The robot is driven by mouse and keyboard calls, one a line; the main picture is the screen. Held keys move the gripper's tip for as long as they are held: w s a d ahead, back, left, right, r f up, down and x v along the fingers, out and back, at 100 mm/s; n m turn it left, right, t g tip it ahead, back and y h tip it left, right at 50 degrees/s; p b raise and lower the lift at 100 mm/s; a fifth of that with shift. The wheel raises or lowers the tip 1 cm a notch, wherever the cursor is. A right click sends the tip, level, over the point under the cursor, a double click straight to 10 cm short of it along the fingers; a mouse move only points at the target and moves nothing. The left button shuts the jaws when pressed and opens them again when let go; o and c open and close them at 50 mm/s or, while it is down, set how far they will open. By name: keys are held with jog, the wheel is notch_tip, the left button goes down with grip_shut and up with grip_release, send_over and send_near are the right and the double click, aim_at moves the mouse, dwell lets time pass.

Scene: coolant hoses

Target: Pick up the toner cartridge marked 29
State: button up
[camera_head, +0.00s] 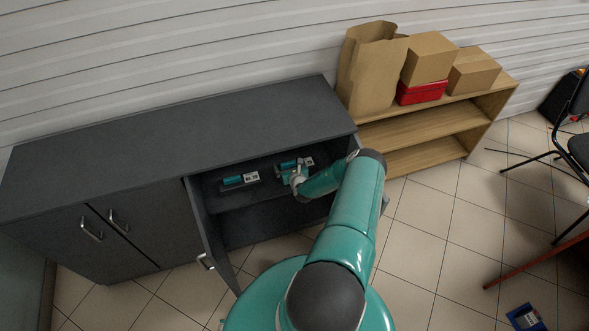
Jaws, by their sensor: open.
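Two dark cartridges with teal parts and pale labels lie on the upper shelf inside the open dark grey cabinet (170,140). The left cartridge (240,180) lies clear of my arm. The right cartridge (287,165) is partly hidden by my gripper (297,172), which reaches into the cabinet at it. My gripper is open; its fingertips are small and hard to make out, and I cannot tell if they touch the cartridge. The numbers on the labels are too small to read, so I cannot tell which is marked 29.
An open cabinet door (207,235) stands out left of my arm. A wooden shelf (440,125) at right holds a paper bag (366,70), cardboard boxes (430,57) and a red box (422,93). A blue item (525,318) lies on the tiled floor near a chair (578,145).

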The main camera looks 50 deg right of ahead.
jog(key=shift+w+d+f, duration=0.15)
jog(key=shift+w+d, duration=0.05)
jog(key=shift+w, duration=0.15)
jog(key=shift+c, duration=0.2)
jog(key=c, duration=1.4)
jog(key=shift+c, duration=0.3)
jog(key=shift+r, duration=0.2)
